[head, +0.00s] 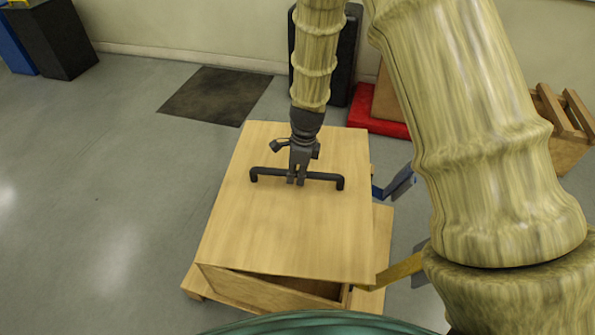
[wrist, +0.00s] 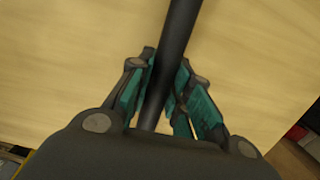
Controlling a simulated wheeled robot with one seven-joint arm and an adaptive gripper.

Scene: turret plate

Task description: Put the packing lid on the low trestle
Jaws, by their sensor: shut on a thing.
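The packing lid (head: 285,235) is a flat, pale wooden panel with a black bar handle (head: 325,178) on top. It lies over an open wooden box (head: 250,287), turned slightly against it, and a dark gap shows at the near edge. I cannot tell whether the lid touches the box. My gripper (head: 297,180) points down and is shut on the middle of the handle. In the wrist view the black bar (wrist: 176,50) runs between the teal finger pads (wrist: 158,98). I cannot say for sure which thing is the low trestle.
A wooden piece with slats on top (head: 562,125) stands at the far right, partly cut off. A red base (head: 378,112) and a black upright thing (head: 345,70) stand behind the lid. A dark mat (head: 215,95) lies at back left. The left floor is clear.

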